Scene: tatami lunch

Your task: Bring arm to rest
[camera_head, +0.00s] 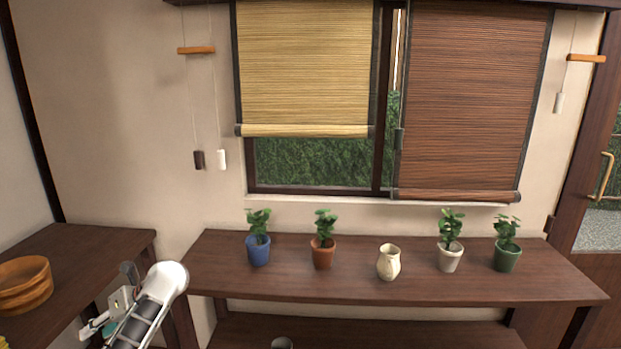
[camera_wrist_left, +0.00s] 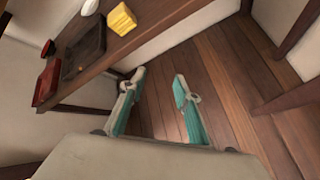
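My left arm comes in at the lower left of the head view, its white link beside the left end of the plant table. My left gripper (camera_head: 97,326) shows there only in part, near the side counter's edge. In the left wrist view my left gripper (camera_wrist_left: 159,76) has its two teal-padded fingers apart, with nothing between them. Bare wooden floor (camera_wrist_left: 220,85) shows beyond the fingertips. My right gripper is in neither view.
The plant table (camera_head: 330,285) holds several potted plants and a cream vase (camera_head: 388,263). A wooden bowl (camera_head: 25,285) stands on the left counter (camera_head: 90,243). In the wrist view, a dark tray (camera_wrist_left: 84,48), yellow block (camera_wrist_left: 122,19) and red dish (camera_wrist_left: 47,82) lie on a dark surface.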

